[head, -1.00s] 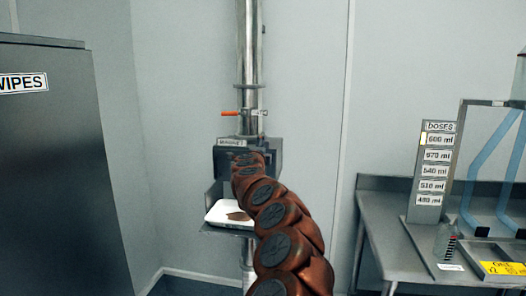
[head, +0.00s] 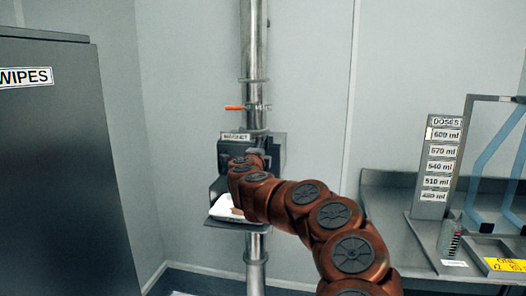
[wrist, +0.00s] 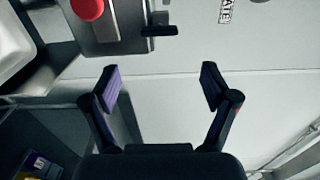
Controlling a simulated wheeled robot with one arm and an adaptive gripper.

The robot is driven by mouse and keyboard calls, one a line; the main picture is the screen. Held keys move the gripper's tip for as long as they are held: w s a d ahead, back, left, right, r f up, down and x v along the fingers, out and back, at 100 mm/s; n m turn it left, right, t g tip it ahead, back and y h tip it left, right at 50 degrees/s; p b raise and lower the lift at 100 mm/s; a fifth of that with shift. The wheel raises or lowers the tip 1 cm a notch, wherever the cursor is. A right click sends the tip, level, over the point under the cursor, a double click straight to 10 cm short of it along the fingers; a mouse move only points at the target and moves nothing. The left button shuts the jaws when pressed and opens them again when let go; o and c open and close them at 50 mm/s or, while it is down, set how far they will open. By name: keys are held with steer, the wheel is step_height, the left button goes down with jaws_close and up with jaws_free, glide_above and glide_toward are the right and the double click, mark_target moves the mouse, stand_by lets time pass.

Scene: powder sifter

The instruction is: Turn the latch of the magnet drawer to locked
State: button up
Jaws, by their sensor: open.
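The magnet drawer housing (head: 236,137), a dark box labelled MAGNET, sits on the vertical steel pipe in the head view. My arm covers much of its front. In the wrist view, a grey metal box (wrist: 112,32) with a red knob (wrist: 88,8) shows at the top left. A small black lever-like part (wrist: 160,30), perhaps the latch, sticks out from its right side. My gripper (wrist: 160,74) is open and empty, its fingertips apart from and below the lever in the picture. In the head view my arm hides most of the gripper.
A white tray (head: 224,208) sits on a shelf under the housing. An orange valve handle (head: 235,107) is on the pipe (head: 254,40) above. A dark cabinet (head: 60,170) stands left. A steel bench (head: 385,215) with a DOSES board (head: 436,165) stands right.

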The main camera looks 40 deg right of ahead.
steer(key=shift+v, duration=0.95)
